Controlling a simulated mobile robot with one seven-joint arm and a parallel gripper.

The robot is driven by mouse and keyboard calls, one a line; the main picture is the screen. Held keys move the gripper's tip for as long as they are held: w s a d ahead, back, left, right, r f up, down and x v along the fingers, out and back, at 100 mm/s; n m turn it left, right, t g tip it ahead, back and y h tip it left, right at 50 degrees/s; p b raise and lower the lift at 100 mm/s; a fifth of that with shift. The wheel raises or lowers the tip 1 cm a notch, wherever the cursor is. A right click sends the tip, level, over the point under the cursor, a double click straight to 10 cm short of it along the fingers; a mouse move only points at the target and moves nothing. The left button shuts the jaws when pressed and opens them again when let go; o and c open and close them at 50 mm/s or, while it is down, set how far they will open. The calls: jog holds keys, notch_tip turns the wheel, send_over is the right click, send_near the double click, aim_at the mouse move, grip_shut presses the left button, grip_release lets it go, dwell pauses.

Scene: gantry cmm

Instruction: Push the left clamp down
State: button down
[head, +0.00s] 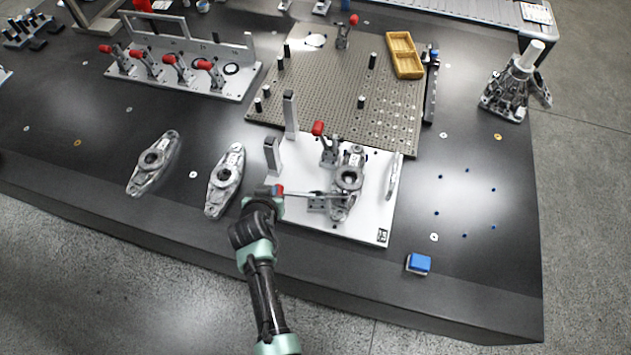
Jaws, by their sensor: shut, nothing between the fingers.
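A white fixture plate (363,226) holds a grey metal casting (348,180) with a round bore. One toggle clamp (317,201) sits at the plate's front, with its metal bar lying low towards the casting and its red grip (279,190) pointing left. A second toggle clamp (329,152) stands behind the casting, its red grip (318,128) raised. My gripper (274,190) is shut and empty, right beside the front clamp's red grip. Whether they touch is unclear; my wrist hides part of the fingers.
Two loose castings (153,162) (225,180) lie left of the plate. Grey posts (290,115) (272,156) rise at the plate's left edge. A perforated plate (335,85) lies behind.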

jog(key=shift+s+a+f, duration=0.1)
jog(key=shift+a+f, duration=0.05)
jog(key=shift+f, duration=0.15)
dwell(0.5)
jog(key=s+a+r+p, duration=0.2)
jog(key=s+r, duration=0.4)
jog(key=r, duration=0.5)
jog(key=shift+s+a+r+p, duration=0.2)
jog(key=shift+s+a+p, duration=0.05)
jog(key=shift+s+p, duration=0.1)
